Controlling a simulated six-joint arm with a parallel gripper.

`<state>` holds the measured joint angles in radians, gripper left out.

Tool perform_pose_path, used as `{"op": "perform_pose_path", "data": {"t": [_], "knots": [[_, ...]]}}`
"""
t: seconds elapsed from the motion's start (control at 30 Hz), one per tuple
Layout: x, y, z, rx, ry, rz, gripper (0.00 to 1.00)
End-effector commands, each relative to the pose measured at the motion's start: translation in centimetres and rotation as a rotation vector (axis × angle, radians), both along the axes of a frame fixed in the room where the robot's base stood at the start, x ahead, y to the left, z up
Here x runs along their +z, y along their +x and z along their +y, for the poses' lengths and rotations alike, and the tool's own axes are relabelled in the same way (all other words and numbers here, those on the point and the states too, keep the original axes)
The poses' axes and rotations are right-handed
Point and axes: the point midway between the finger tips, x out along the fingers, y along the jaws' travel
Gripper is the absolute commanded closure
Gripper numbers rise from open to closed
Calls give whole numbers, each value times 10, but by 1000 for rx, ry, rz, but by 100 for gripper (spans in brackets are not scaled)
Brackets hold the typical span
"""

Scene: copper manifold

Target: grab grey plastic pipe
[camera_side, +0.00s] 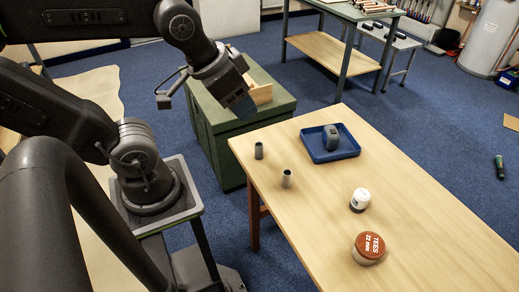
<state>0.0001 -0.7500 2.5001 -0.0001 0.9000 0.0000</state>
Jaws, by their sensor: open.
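Two short grey pipe pieces stand upright on the wooden table near its left edge. One pipe piece (259,151) is farther back and looks darker. The other pipe piece (287,179) is nearer the camera and has a lighter rim. I cannot tell from this view which of them is plastic. My gripper (243,107) hangs above the green cabinet, up and left of both pieces and apart from them. It is open and seems empty; its fingers are small and hard to make out.
A blue tray (318,156) holding a grey rounded object (331,138) lies behind the pipe pieces. A wooden box (260,94) sits on the green cabinet (222,117). The table's right side is clear.

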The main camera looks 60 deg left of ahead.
Motion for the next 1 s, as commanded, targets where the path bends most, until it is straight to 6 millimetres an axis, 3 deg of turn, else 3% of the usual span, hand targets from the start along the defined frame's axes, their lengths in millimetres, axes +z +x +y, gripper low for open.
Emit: {"op": "perform_pose_path", "data": {"t": [0.73, 0.87, 1.0], "knots": [[-2, 4, -1, 3, -12, 4, 42], [-15, 28, -5, 27, -77, 14, 42], [-43, 71, -3, 117, -186, 17, 42]]}}
